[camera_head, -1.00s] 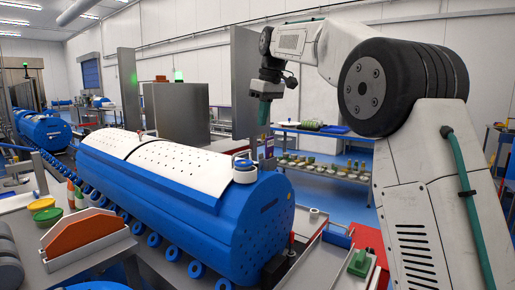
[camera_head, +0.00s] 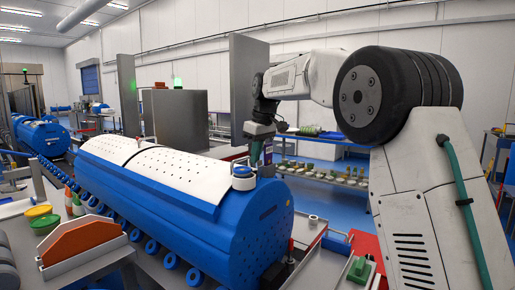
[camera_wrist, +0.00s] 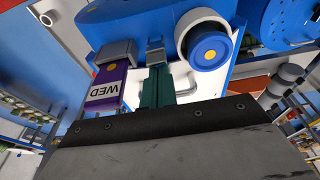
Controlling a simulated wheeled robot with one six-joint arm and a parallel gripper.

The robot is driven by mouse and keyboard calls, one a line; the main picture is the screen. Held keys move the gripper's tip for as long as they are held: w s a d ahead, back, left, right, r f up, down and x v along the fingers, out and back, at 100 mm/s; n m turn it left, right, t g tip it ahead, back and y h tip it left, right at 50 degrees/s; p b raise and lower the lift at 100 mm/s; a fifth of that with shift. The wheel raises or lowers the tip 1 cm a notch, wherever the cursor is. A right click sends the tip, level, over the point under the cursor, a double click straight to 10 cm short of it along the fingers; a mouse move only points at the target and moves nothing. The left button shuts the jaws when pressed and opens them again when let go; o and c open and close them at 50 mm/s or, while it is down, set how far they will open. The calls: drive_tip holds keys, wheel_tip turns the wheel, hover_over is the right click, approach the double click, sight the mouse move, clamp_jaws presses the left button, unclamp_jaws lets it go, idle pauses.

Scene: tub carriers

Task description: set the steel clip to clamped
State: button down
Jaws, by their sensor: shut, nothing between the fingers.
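A blue tub (camera_head: 235,235) with a white perforated cover (camera_head: 165,165) lies across the head view. In the wrist view, a small grey metal piece (camera_wrist: 155,46) that looks like the steel clip is on the tub's blue rim, directly beyond my fingertips. My gripper (camera_wrist: 156,72) has teal fingers, shut with nothing between them. The tips appear at or very near the clip; I cannot tell if they touch. In the head view my gripper (camera_head: 256,156) points down at the tub's near right top end. The clip's setting cannot be read.
A purple tag marked WED (camera_wrist: 107,90) hangs from a grey holder (camera_wrist: 115,51) left of the clip. A white cylinder with a blue cap (camera_wrist: 207,46) stands close on its right. A green block (camera_head: 359,269) sits on the bench at the lower right.

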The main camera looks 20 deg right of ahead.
idle(0.4)
drive_tip(key=shift+s+d+t, duration=0.1)
drive_tip(key=shift+s+t, duration=0.1)
drive_tip(key=shift+t, duration=0.1)
